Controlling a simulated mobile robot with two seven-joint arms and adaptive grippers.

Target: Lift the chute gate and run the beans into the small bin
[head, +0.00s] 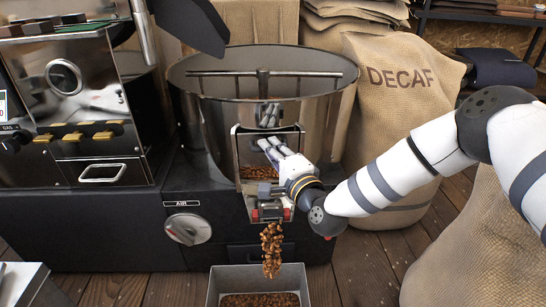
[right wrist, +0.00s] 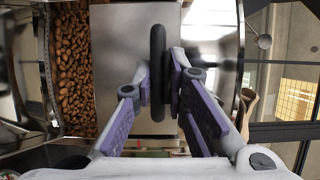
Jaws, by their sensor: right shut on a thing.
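The metal chute gate (head: 249,152) on the front of the round cooling drum (head: 215,125) is raised, with beans showing in the opening below it. My right gripper (head: 268,143) is shut on the gate's black handle, which shows upright between the purple fingers in the right wrist view (right wrist: 158,45). Brown beans (head: 271,247) pour in a stream from the chute spout (head: 268,210). They fall into the small grey bin (head: 234,280), whose bottom is covered with beans. The bin's front is cut off by the picture edge. My left gripper is out of view.
A DECAF sack (head: 400,120) stands right of the drum, and another sack (head: 470,245) is nearer, below my right arm. The roaster (head: 75,110) is at left. An AIR knob (head: 187,229) is on the base left of the spout. Wooden floor shows around the bin.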

